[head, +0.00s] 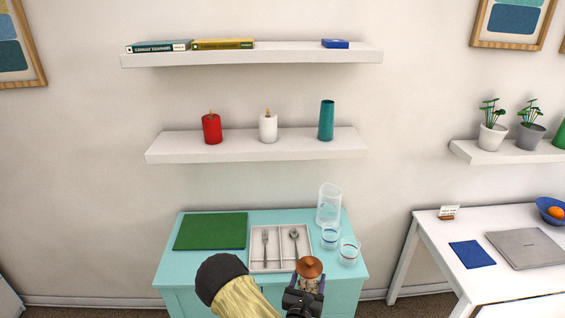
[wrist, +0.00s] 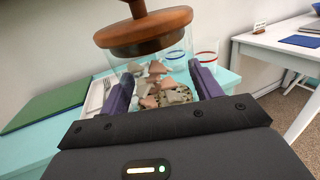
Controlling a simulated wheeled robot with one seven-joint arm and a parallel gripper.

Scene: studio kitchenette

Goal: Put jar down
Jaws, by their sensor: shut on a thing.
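The jar (head: 309,284) is clear glass with pinkish and grey pieces inside and a round brown wooden lid with a knob. In the wrist view the jar (wrist: 160,88) stands between the two purple fingers of my gripper (wrist: 163,92), with the lid above them. My gripper (head: 309,283) is shut on the jar at the front right of the turquoise cabinet (head: 345,280). The jar's base is hidden behind my gripper, so I cannot tell whether it touches the cabinet top.
On the cabinet are a green board (head: 211,231), a cutlery tray (head: 258,262) with fork and spoon, a clear pitcher (head: 329,204) and two glasses (head: 330,237) (head: 348,251) close behind the jar. A white desk (head: 440,232) stands to the right. Shelves hang above.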

